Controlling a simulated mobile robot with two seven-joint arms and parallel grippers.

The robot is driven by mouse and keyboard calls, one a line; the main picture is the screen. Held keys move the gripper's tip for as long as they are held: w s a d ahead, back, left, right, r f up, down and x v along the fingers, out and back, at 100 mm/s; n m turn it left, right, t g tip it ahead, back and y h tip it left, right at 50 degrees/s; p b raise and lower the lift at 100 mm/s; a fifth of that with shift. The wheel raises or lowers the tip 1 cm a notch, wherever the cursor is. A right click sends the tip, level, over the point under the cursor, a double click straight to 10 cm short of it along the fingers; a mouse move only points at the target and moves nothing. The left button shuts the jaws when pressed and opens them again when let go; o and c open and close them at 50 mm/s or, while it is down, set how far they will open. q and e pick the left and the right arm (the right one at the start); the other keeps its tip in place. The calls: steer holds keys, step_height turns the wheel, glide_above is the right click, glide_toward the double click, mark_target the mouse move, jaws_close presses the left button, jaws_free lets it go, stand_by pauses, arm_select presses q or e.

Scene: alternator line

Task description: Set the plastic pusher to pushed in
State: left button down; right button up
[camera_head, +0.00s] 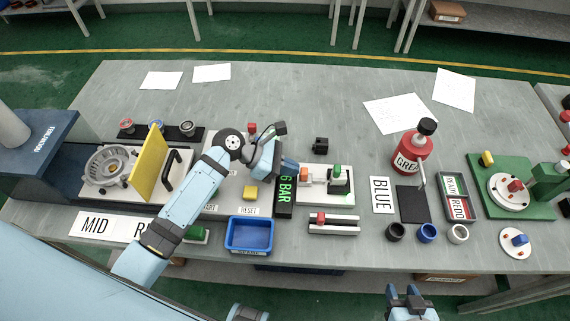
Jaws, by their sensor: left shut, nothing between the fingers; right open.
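My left gripper (287,168) is shut and empty, just left of the fixture. I cannot tell whether it touches the orange-red part. My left arm hides part of the panel behind it. My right gripper (405,294) is open and empty, in front of the table's near edge.
A black display reading "6 BAR" (285,195) stands close under my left gripper. A slide with a red block (333,222) and a blue bin (249,249) lie nearer. A red grease bottle (411,155) stands right.

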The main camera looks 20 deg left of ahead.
mark_target(305, 170)
arm_select(q)
steer(key=d+p, duration=0.1)
steer(key=p, duration=0.1)
steer(key=d+p, duration=0.1)
steer(key=shift+w+d+r, duration=0.25)
steer(key=shift+w+d, duration=0.1)
steer(key=shift+d+f, duration=0.15)
steer(key=shift+f, duration=0.1)
steer(key=shift+r+p, duration=0.2)
steer(key=shift+p, duration=0.1)
